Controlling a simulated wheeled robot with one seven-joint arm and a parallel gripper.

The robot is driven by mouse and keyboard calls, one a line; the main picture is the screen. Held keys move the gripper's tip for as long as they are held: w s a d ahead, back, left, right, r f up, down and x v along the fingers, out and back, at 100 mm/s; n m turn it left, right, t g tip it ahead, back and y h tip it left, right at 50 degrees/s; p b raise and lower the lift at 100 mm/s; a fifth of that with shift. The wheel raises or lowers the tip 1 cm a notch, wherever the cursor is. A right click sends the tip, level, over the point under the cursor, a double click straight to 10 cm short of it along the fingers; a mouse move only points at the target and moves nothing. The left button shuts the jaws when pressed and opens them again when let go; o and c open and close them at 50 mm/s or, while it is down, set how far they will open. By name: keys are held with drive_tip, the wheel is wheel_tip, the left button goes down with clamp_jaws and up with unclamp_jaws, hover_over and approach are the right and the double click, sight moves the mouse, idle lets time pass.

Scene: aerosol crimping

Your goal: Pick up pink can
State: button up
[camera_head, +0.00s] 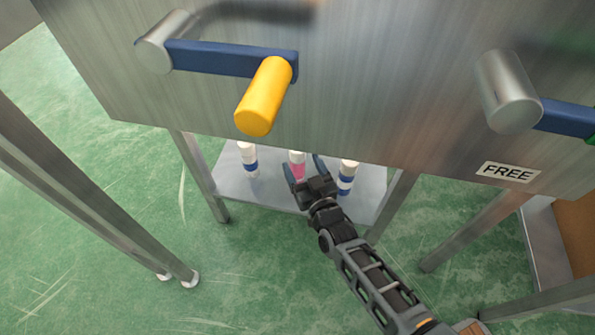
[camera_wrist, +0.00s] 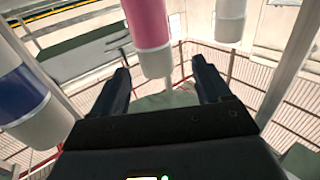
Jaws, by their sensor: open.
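In the wrist view the pink can (camera_wrist: 149,30) is at the top centre, ahead of and between my fingers. My gripper (camera_head: 304,172) is open, with one finger to each side of the can's line; its fingertips also show in the wrist view (camera_wrist: 163,75). The jaws hold nothing. In the head view my gripper hides part of the pink can's lower body.
A metal panel with a yellow-handled crank (camera_head: 264,97) and a FREE label (camera_head: 508,172) overhangs the shelf. Metal legs (camera_head: 197,172) flank it.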

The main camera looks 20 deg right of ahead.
sight(301, 158)
drive_tip(key=shift+w+d+b, duration=0.2)
drive_tip(key=shift+w+b, duration=0.6)
drive_tip(key=shift+w, duration=0.6)
drive_tip(key=shift+w+d+b, duration=0.15)
drive_tip(key=shift+w+b, duration=0.65)
drive_tip(key=shift+w, duration=0.55)
clamp_jaws()
